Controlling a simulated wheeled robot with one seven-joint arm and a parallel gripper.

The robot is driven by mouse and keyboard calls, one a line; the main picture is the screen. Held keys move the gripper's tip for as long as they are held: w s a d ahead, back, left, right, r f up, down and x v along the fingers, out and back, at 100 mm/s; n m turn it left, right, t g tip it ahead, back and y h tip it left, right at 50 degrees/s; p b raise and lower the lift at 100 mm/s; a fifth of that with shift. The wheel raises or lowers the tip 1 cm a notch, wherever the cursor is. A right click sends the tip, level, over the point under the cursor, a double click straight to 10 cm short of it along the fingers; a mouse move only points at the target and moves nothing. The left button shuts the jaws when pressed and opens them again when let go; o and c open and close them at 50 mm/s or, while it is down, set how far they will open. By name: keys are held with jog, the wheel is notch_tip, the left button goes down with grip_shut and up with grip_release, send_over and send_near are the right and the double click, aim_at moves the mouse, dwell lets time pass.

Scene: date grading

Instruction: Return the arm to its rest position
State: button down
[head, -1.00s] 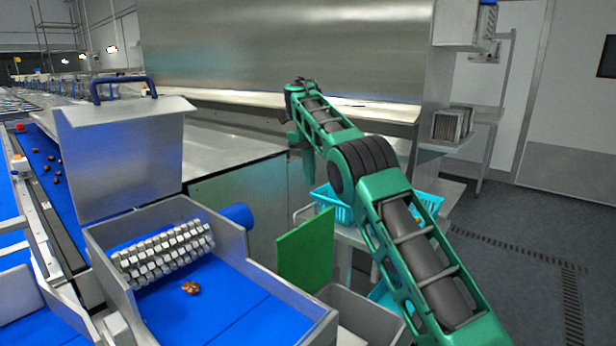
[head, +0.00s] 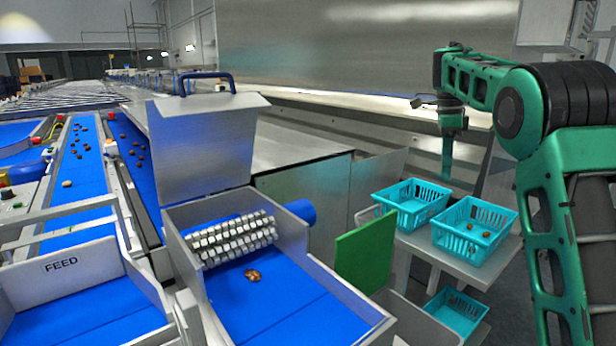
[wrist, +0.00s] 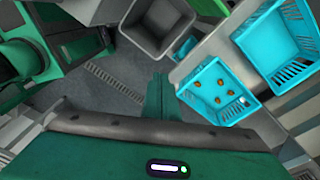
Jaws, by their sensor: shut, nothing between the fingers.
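My green arm stands raised at the right of the head view. My gripper (head: 449,160) hangs pointing down at its end, in front of the steel back panel. It is shut and holds nothing. In the wrist view my gripper's fingers (wrist: 158,98) show together above the grey floor, beside the turquoise baskets. Nothing touches the gripper in either view.
Two turquoise baskets (head: 411,226) (head: 446,240) stand on a small table, the right one holding several dates. Another basket (head: 455,316) is lower. A grey bin (wrist: 165,25) is on the floor. A date cluster (head: 252,275) lies on the blue chute (head: 300,318). A green flap (head: 352,262) stands beside it.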

jog(key=s+d+f+n, duration=0.2)
jog(key=s+d+n, duration=0.2)
jog(key=s, duration=0.8)
jog(key=s+d+f+n, duration=0.2)
jog(key=s+d+n, duration=0.2)
jog(key=s, duration=0.8)
jog(key=s+a+f+n, duration=0.1)
jog(key=s+f+n, duration=0.1)
jog(key=s+f, duration=0.2)
jog(key=s+a+f+n, duration=0.1)
jog(key=s+f+n, duration=0.2)
jog(key=s, duration=0.8)
jog(key=s+a+f+n+y, duration=0.1)
jog(key=s+a+f+n, duration=0.1)
jog(key=s+f, duration=0.4)
jog(key=shift+s+n+t, duration=0.3)
jog(key=shift+s+t, duration=0.1)
jog(key=shift+s, duration=0.4)
jog(key=shift+w+f, duration=0.25)
jog(key=shift+w, duration=0.35)
